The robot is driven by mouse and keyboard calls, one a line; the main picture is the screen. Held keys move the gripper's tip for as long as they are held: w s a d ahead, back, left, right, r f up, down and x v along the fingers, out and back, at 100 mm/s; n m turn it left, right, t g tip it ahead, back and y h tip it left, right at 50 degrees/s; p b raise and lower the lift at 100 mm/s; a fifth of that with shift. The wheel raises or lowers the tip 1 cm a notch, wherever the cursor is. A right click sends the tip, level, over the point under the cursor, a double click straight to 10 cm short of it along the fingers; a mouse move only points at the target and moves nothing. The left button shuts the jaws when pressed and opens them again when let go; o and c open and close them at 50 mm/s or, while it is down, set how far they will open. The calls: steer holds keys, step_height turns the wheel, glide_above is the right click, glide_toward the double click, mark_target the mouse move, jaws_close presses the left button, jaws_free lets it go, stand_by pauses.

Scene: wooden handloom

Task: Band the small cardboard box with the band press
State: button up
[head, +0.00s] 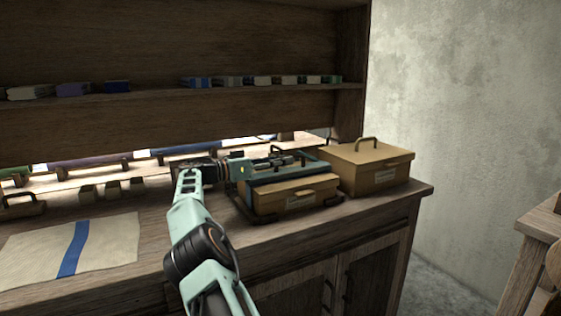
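The small cardboard box (297,195) sits on the counter inside the band press, with a pale label on its front. The band press (262,182) has a teal upper part over the box and a dark base frame around its foot. My gripper (284,160) reaches in from the left, just above the top of the press, pointing right. Its fingers are small and overlap the dark parts of the press, so I cannot tell whether they are open, shut or touching the press handle. The back of the box is hidden by the press.
A larger cardboard box (372,170) with a top handle stands close to the right of the press, near the counter's right end. A cloth with a blue stripe (110,240) lies flat at the left. A shelf (225,97) with several small blocks runs above the counter.

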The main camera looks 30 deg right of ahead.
steer(key=a, duration=1.2)
steer(key=shift+w, duration=0.35)
steer(key=shift+a, duration=0.1)
